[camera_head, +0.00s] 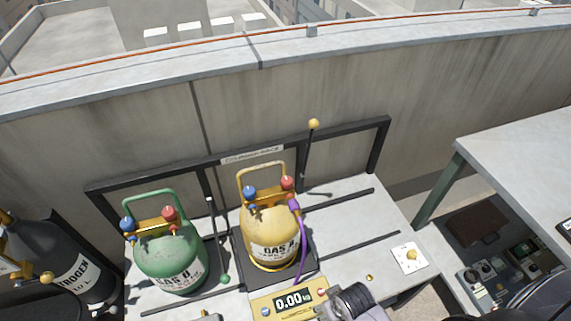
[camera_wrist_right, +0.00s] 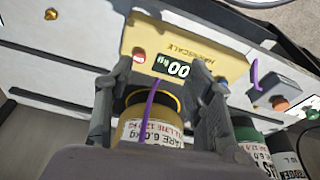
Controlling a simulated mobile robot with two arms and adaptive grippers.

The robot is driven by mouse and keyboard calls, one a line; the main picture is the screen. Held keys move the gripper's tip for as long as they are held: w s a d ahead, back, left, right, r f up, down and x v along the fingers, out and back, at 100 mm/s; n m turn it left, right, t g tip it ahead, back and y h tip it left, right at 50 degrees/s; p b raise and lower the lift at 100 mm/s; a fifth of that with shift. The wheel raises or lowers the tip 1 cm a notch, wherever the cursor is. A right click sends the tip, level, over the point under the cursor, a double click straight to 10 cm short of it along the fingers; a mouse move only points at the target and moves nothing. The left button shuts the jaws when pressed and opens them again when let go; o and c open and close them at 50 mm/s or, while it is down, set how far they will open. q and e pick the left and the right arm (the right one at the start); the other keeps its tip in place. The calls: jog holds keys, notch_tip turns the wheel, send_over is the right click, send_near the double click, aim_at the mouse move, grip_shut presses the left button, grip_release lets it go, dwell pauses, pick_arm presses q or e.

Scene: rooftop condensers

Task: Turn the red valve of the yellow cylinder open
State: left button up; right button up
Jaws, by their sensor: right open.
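The yellow cylinder (camera_head: 270,222) stands upright on a dark scale platform on the bench. Its red valve (camera_head: 288,183) is on top right and its blue valve (camera_head: 250,192) on top left, under the handle. A purple hose (camera_head: 301,235) hangs from the red valve's side. My right gripper (camera_head: 350,302) is at the bottom edge, to the right of the scale display and apart from the valve. In the right wrist view my right gripper (camera_wrist_right: 166,76) is open, with the yellow cylinder's lower part (camera_wrist_right: 150,130) seen between its fingers; the red valve is not visible there. My left gripper is not in view.
A green cylinder (camera_head: 170,256) with its own red and blue knobs stands to the left. The yellow scale display (camera_head: 292,301) reads 0.00 in front. A dark rod with a yellow ball (camera_head: 313,124) rises behind right. A black nitrogen cylinder (camera_head: 70,265) is far left.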

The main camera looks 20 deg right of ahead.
jog(key=w+a+r+m+p, duration=0.1)
jog(key=w+r+p, duration=0.1)
jog(key=r, duration=0.5)
jog(key=w+a+r+p, duration=0.1)
jog(key=w+r, duration=0.1)
jog(key=r, duration=0.6)
notch_tip(320, 180, up, 23)
jog(key=m+g+p, duration=0.2)
jog(key=m+g, duration=0.1)
jog(key=m, duration=1.2)
send_over(287, 180)
notch_tip(287, 180, down, 18)
jog(key=shift+r+p, duration=0.25)
jog(key=shift+p, duration=0.6)
jog(key=c, duration=1.2)
jog(key=shift+o, duration=0.2)
